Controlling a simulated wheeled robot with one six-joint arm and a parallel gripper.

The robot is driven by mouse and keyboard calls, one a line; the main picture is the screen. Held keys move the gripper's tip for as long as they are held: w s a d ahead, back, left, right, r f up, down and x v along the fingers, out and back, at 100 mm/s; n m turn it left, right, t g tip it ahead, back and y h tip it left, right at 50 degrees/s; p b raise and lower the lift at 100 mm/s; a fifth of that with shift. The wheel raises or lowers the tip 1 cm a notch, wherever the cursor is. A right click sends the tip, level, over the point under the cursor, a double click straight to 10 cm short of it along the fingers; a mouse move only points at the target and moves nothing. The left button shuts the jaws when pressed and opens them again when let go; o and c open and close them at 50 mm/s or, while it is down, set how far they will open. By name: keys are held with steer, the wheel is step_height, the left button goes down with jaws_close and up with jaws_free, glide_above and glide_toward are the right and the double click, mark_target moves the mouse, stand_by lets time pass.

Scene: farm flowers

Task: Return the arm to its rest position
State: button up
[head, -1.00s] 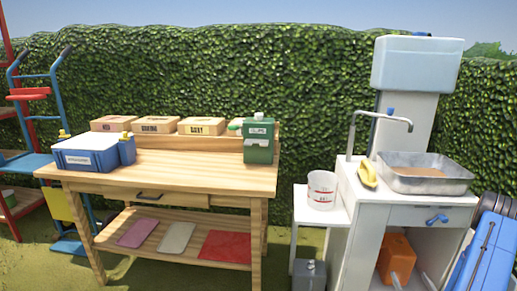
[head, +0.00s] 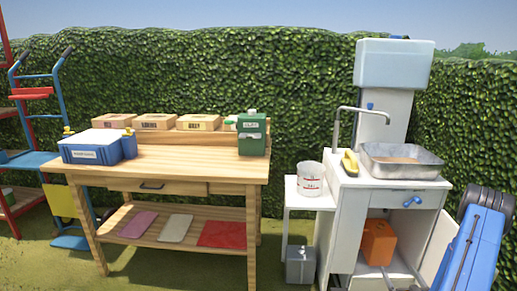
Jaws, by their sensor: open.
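The view faces a wooden workbench (head: 180,172) on the left and a white sink unit (head: 385,186) on the right, both on grass.
On the bench stand a blue-and-white box (head: 95,148), a green container (head: 252,135) and several labelled wooden boxes. A white bucket (head: 310,180) stands on the side shelf. A metal basin (head: 402,168) tops the sink unit. A blue cart (head: 470,245) is at right. Grass shows between bench and sink.

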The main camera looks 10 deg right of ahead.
steer(key=w+a+r+n+g, duration=0.1)
steer(key=w+a+r, duration=0.15)
steer(key=r, duration=0.25)
steer(key=w+a+r+n+g+y, duration=0.1)
steer(key=w+a+r+g, duration=0.1)
steer(key=w+r, duration=0.25)
steer(key=w+a+r+g, duration=0.1)
steer(key=w+a+r, duration=0.15)
steer(key=r, duration=0.35)
steer(key=s+a+r+g, duration=0.3)
steer(key=s+a+r, duration=0.1)
steer(key=a+r, duration=0.85)
steer(key=s+a+r+g+y, duration=0.1)
steer(key=s+a+r, duration=0.3)
steer(key=s+a, duration=0.4)
steer(key=s+a+r+g+y, duration=0.1)
steer(key=s+a+r, duration=0.3)
steer(key=s+a, duration=0.5)
steer(key=s+a+r+g+y, duration=0.1)
steer(key=s+a+r+g, duration=0.2)
steer(key=s+a, duration=0.5)
steer(key=s+r, duration=0.1)
steer(key=s, duration=0.9)
steer(key=shift+s+a+r+g, duration=0.2)
steer(key=shift+s+a+g, duration=0.1)
steer(key=shift+s+a, duration=0.1)
